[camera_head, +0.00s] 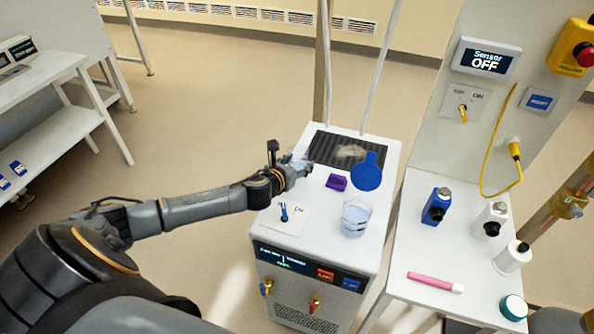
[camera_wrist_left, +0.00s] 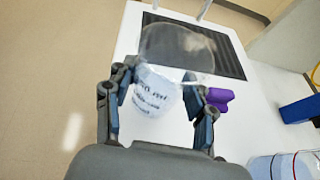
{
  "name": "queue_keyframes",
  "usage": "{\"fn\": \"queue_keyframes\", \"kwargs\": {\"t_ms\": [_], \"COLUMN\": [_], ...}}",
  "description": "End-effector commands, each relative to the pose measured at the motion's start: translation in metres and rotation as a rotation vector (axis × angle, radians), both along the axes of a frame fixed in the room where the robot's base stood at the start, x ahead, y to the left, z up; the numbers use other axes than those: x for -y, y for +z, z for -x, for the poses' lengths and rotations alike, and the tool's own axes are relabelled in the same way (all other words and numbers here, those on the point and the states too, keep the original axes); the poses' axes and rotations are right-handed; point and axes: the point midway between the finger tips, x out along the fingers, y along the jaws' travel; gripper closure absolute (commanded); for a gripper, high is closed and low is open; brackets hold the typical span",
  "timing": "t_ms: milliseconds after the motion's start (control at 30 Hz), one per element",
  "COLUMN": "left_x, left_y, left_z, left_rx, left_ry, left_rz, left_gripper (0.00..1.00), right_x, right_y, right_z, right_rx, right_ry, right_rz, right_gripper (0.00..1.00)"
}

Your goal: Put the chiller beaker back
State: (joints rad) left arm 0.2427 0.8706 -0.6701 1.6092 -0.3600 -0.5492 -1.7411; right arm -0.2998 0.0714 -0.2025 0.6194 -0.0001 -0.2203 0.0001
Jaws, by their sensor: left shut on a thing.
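My left gripper (camera_head: 298,166) is shut on a clear beaker (camera_wrist_left: 160,92) with printed dark markings, one finger on each side of it. In the wrist view the left gripper (camera_wrist_left: 160,112) holds the beaker with its wide round rim facing the far side. The beaker is at the left part of the white chiller top (camera_head: 325,228); I cannot tell whether it touches the surface. In the head view the held beaker is faint and partly hidden. A second clear beaker (camera_head: 355,216) with pale blue liquid stands on the chiller top. My right gripper is not in view.
A dark vent grille (camera_head: 330,150) covers the chiller's back.

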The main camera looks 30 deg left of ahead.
Motion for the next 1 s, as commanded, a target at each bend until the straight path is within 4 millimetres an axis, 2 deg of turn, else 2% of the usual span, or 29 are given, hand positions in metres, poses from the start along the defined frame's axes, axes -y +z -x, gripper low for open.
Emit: {"fn": "queue_keyframes", "kwargs": {"t_ms": [100, 300, 733, 767, 800, 867, 1000], "left_x": [-0.006, -0.005, -0.005, -0.005, -0.005, -0.005, -0.005], "left_y": [-0.008, -0.034, -0.041, -0.041, -0.04, -0.04, -0.04], "left_z": [-0.004, -0.003, -0.003, -0.003, -0.003, -0.003, -0.003], "left_rx": [0.0, -0.001, 0.0, 0.0, 0.0, 0.0, 0.0], "left_ry": [0.003, 0.002, 0.001, 0.001, 0.001, 0.001, 0.001], "left_rz": [-0.001, 0.002, 0.0, 0.0, 0.0, 0.0, 0.0], "left_gripper": [0.81, 0.81, 0.81, 0.41, 0.33, 0.23, 0.23], "right_x": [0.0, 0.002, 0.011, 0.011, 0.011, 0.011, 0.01], "right_y": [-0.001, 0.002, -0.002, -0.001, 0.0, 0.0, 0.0], "right_z": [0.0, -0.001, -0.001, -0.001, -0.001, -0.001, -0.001], "right_rx": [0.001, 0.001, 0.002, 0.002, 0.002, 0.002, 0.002], "right_ry": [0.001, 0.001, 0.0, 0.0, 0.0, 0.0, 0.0], "right_rz": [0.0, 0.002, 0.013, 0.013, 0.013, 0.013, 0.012], "right_gripper": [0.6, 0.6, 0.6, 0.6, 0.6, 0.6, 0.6]}}
